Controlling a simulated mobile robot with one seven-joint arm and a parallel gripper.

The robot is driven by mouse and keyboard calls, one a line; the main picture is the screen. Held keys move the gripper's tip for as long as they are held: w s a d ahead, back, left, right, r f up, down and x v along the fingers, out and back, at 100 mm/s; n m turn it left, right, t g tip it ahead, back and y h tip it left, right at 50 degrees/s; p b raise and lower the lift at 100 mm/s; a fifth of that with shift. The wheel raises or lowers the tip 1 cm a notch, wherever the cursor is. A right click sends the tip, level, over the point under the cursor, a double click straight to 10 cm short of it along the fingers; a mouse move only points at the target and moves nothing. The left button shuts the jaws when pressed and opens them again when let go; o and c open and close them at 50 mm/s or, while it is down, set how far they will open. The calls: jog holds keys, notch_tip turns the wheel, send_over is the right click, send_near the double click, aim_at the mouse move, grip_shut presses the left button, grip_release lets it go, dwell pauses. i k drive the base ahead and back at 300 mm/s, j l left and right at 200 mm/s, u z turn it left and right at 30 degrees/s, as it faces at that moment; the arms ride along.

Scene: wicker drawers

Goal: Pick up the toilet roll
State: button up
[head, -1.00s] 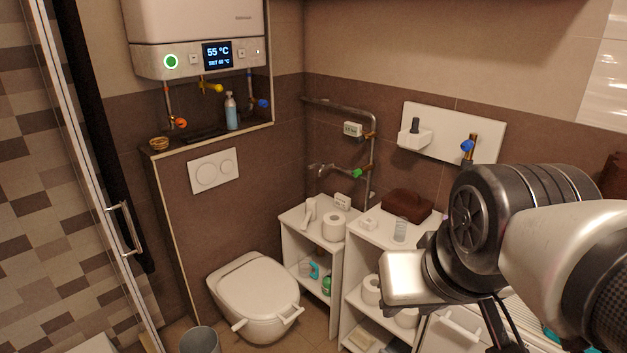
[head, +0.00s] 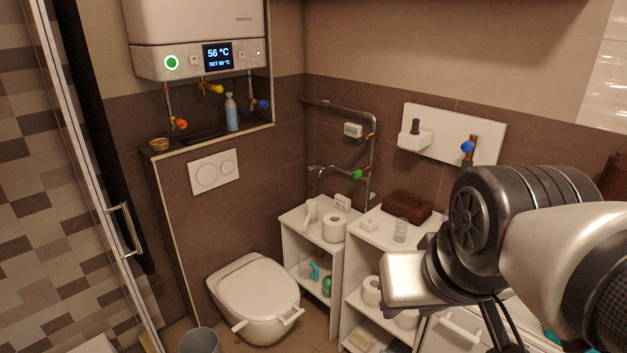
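A white toilet roll (head: 334,229) stands upright on top of the left white shelf unit, with its core hole facing up. A second roll (head: 371,292) stands on the upper inner shelf of the right unit. A third roll (head: 406,319) shows there partly, cut off by my arm. My arm fills the right side of the head view, in front of the right unit. I cannot make out my gripper's fingers, and no roll is seen held.
A white bottle-like item (head: 309,215) and a small display card (head: 342,202) stand close by the roll on the left unit (head: 291,232). A clear glass (head: 401,230) and a brown basket (head: 407,206) are on the right unit. The toilet (head: 255,290) is left.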

aim_at(334, 225)
jog(key=i, duration=0.7)
jog(key=i+j, duration=0.15)
jog(key=i, duration=0.5)
jog(key=l+z, duration=0.05)
